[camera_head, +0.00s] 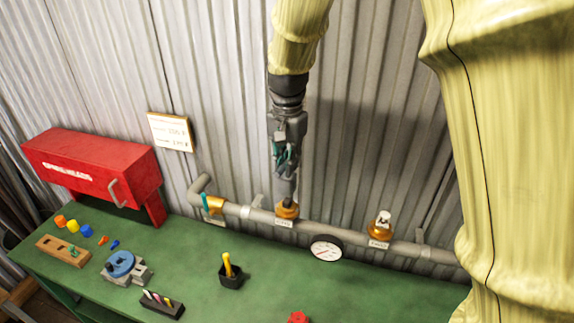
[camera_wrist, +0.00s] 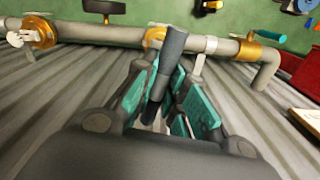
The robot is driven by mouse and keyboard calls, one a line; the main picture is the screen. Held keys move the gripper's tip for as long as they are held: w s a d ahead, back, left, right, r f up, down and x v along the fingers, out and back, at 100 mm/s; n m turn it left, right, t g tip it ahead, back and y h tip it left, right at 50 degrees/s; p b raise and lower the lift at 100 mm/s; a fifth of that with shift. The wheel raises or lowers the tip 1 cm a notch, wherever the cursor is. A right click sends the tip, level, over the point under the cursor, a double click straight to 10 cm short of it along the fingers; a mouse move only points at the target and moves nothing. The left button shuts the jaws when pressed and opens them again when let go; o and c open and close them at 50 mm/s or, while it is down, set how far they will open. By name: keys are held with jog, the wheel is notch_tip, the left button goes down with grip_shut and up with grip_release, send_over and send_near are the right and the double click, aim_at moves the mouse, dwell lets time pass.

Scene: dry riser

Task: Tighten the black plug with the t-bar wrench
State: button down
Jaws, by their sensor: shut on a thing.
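My gripper (camera_head: 287,158) is above the pipe, pointing down, with its teal-padded fingers closed on the grey t-bar wrench (camera_head: 284,188). In the wrist view the wrench (camera_wrist: 172,45) is a dark grey bar standing between the fingers of my gripper (camera_wrist: 168,95). Its lower end is over the middle brass fitting (camera_head: 288,212), which also shows in the wrist view (camera_wrist: 153,37). A dark piece, seemingly the black plug (camera_head: 287,203), sits at the top of this fitting. Whether the wrench is fully seated on it I cannot tell.
A grey pipe (camera_head: 340,240) runs along the wall, with a gauge (camera_head: 326,248), a right brass fitting with a silver-white piece (camera_head: 383,219) and a teal-handled valve (camera_head: 211,204). A red cabinet (camera_head: 90,170), a black holder (camera_head: 231,279) and small parts stand on the green bench (camera_head: 200,258).

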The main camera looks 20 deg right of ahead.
jog(key=shift+r, duration=0.45)
jog(key=shift+r, duration=1.85)
jog(key=shift+f, duration=0.1)
